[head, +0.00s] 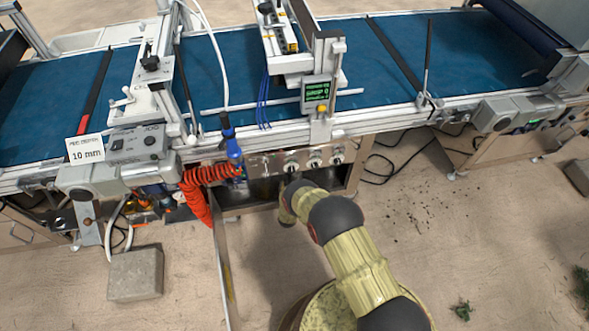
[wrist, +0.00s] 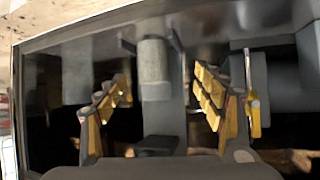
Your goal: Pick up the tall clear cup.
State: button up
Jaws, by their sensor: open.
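In the wrist view, my gripper (wrist: 161,80) is open, with yellow ribbed pads on both fingers. A tall, pale grey, see-through cylinder, which looks like the tall clear cup (wrist: 153,65), stands upright beyond and between the fingertips. I see a gap on each side of it; no finger appears to touch it. Its lower part is hard to make out against the dark grey background. In the head view, my arm reaches to the compartment under the seeder, and neither my gripper nor the cup can be seen there.
The open compartment (head: 262,190) lies below a panel with several knobs (head: 291,167). A coiled orange hose (head: 196,195) hangs left of it. The blue belt (head: 225,68) runs above. A grey block (head: 135,275) lies on the floor at left. Floor at right is mostly clear.

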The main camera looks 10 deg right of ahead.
aim_at(296, 175)
jog(key=r, duration=0.1)
jog(key=w+d+r+t, duration=0.1)
jog(key=r, duration=0.1)
jog(key=shift+w+d+h, duration=0.15)
jog(key=shift+w+h, duration=0.15)
jog(key=shift+h, duration=0.1)
jog(key=b+x, duration=0.4)
jog(key=x, duration=0.3)
jog(key=shift+d+r, duration=0.15)
jog(key=shift+w+r, duration=0.1)
jog(key=shift+w, duration=0.2)
jog(key=c, duration=0.3)
jog(key=c, duration=1.4)
